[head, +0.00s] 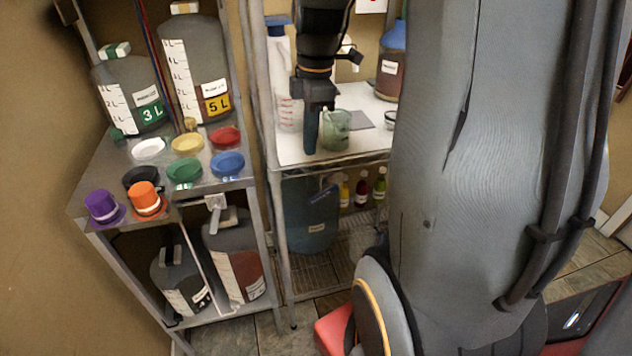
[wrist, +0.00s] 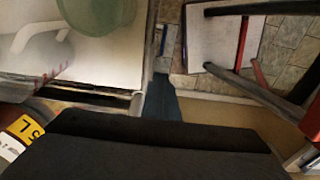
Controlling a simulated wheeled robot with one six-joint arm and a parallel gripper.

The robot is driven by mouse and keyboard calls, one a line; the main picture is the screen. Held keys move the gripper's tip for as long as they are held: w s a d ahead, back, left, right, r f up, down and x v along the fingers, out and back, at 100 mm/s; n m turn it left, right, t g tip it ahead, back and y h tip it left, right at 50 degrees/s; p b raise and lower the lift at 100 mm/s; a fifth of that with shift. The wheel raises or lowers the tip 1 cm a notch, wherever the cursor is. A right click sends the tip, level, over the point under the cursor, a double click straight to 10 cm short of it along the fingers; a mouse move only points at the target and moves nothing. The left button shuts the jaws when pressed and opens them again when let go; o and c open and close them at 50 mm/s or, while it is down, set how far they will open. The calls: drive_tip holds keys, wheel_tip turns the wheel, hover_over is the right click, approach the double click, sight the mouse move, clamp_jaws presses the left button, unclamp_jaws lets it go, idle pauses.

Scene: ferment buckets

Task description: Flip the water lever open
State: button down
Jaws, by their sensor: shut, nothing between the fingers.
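I cannot clearly make out the water lever. A small pale fitting with a dark end (head: 350,50) shows just right of my arm in the head view, partly hidden by it. I cannot tell if it is the tap. My gripper (head: 311,142) points down over the front of the white-topped table (head: 352,98), its fingers together and empty. In the wrist view the closed fingers (wrist: 161,100) show dark at the centre. A green translucent cup (head: 336,132) is just right of the fingers; it also shows in the wrist view (wrist: 95,25).
Left is a metal shelf with large jugs (head: 205,70), coloured lids (head: 184,170) and purple (head: 101,206) and orange (head: 144,196) cups. A blue-capped jug (head: 391,62) stands at the table's back right. A large blue-green container (head: 308,220) and small bottles (head: 361,190) are below.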

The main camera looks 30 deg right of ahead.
drive_tip(key=p, duration=0.1)
hover_over(313, 197)
drive_tip(key=a, duration=0.1)
wheel_tip(313, 197, down, 9)
drive_tip(key=shift+w+f, duration=0.1)
drive_tip(key=shift+f, duration=0.05)
drive_tip(key=shift+d+f+p, duration=0.35)
drive_tip(key=shift+d+f, duration=0.2)
drive_tip(key=shift+f, duration=0.35)
drive_tip(key=shift+s+d+f, duration=0.2)
drive_tip(key=shift+d+f, duration=0.15)
drive_tip(key=shift+f, duration=0.3)
drive_tip(key=shift+w+a+f, duration=0.1)
drive_tip(key=shift+a+f, duration=0.2)
drive_tip(key=shift+f, duration=0.6)
drive_tip(key=shift+a+f+b, duration=0.1)
drive_tip(key=shift+f+b, duration=0.45)
drive_tip(key=shift+f, duration=0.3)
idle(0.8)
